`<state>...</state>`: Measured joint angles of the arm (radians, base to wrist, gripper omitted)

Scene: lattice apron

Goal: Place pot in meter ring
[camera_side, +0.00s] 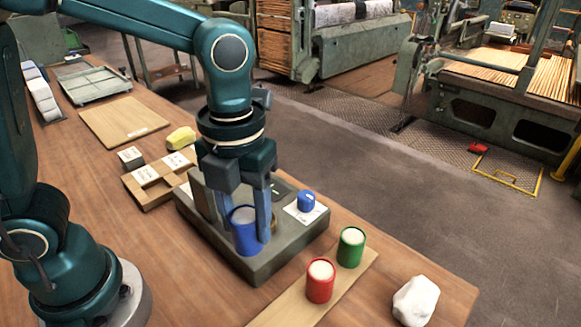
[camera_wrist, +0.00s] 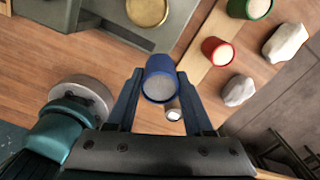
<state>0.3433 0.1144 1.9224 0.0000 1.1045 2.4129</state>
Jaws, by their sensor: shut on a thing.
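The blue pot (camera_side: 243,238), with a pale top, is between the fingers of my gripper (camera_side: 250,232), which is shut on it. It stands roughly upright. The wrist view also shows the pot (camera_wrist: 160,78) between both fingers. A round brass piece, perhaps the meter ring, lies on the grey block (camera_side: 270,268); it shows at the top of the wrist view (camera_wrist: 147,10), apart from the pot. In the side view it is mostly hidden behind a finger. The pot overlaps the block in the side view; its height above it is unclear.
A red pot (camera_side: 320,282) and a green pot (camera_side: 351,247) stand on a wooden board right of the block. A blue knob-like piece (camera_side: 306,201) sits on a white card. A white rock (camera_side: 416,300) lies near the table edge. A wooden tray (camera_side: 155,182) is left.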

